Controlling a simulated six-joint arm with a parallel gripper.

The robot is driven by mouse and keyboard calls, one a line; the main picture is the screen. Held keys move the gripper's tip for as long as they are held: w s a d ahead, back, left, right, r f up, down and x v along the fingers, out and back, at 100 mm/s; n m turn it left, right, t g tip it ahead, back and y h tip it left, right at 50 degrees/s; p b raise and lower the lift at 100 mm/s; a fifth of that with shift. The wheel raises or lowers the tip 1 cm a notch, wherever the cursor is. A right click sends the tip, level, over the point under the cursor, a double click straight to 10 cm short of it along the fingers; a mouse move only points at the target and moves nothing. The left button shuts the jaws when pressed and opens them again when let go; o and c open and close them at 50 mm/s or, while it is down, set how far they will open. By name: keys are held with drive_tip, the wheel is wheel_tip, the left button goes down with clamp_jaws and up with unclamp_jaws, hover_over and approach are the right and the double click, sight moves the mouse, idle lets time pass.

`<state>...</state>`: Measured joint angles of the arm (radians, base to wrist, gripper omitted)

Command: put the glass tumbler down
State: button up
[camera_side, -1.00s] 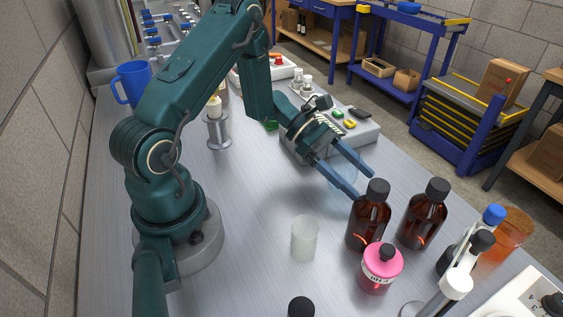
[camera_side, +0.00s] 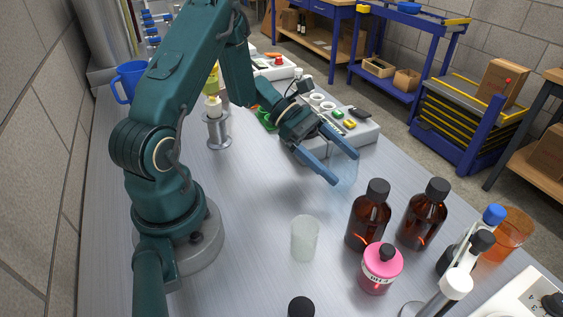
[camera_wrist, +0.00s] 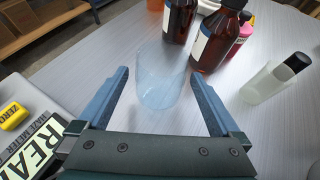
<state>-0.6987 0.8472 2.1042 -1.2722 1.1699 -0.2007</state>
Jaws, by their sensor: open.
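The glass tumbler (camera_wrist: 160,82) is clear, faintly blue, and stands upright on the bench in the wrist view. In the side view it shows only faintly (camera_side: 347,171), partly behind my fingers. My gripper (camera_wrist: 158,74) is open, with one finger on each side of the tumbler and a visible gap to both sides of the glass. In the side view my gripper (camera_side: 346,168) is low over the bench, its fingertips near the tumbler. Nothing is held between the fingers.
Two brown bottles (camera_side: 369,218) (camera_side: 423,215) and a pink bottle (camera_side: 381,269) stand beyond the tumbler. A frosted beaker (camera_side: 304,239) stands nearer the camera. A grey haze meter (camera_side: 352,132) lies close behind my gripper. The bench (camera_side: 255,205) between my base and the beaker is clear.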

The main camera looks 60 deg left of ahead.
drive_tip(key=shift+v, duration=1.5)
